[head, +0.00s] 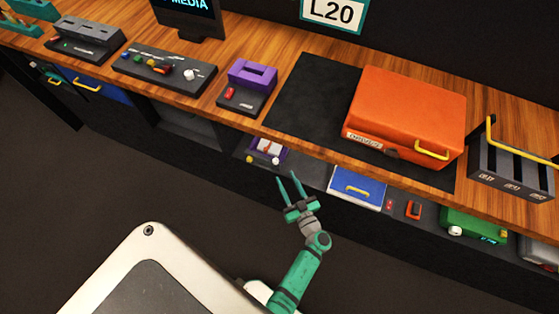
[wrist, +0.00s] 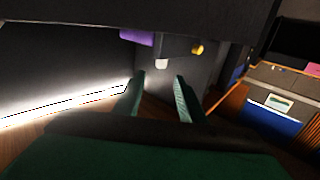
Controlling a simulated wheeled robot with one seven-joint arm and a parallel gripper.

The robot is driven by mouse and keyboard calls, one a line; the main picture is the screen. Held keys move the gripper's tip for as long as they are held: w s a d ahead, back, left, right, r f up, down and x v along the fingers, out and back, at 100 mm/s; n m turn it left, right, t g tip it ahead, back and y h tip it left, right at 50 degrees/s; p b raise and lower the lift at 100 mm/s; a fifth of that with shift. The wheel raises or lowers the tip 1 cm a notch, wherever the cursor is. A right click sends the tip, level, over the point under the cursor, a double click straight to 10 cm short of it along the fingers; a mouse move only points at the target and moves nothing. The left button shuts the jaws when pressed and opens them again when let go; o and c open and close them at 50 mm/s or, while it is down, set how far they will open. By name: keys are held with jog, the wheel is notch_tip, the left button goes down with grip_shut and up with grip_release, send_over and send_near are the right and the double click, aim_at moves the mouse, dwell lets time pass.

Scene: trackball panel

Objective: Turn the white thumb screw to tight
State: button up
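A small white thumb screw (head: 275,161) sits on the front of a dark and purple trackball panel (head: 268,147) under the counter. A yellow knob (head: 250,159) is to its left. In the wrist view the white screw (wrist: 162,65) shows just beyond and between my fingertips, with the yellow knob (wrist: 197,48) to its right. My gripper (head: 288,175) is open and empty, in front of the panel, a little below and right of the screw in the head view. Its two fingers (wrist: 158,80) are apart and do not appear to touch the screw. The screw's turn marking is too small to read.
The wooden counter (head: 215,112) overhangs the panel. A blue drawer (head: 352,198) with a yellow handle is right of my gripper. An orange case (head: 405,112) and a purple device (head: 255,74) stand on the counter. The floor in front is clear.

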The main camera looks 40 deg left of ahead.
aim_at(277, 163)
jog(key=x, duration=1)
jog(key=shift+a, duration=0.25)
jog(key=shift+c, duration=0.3)
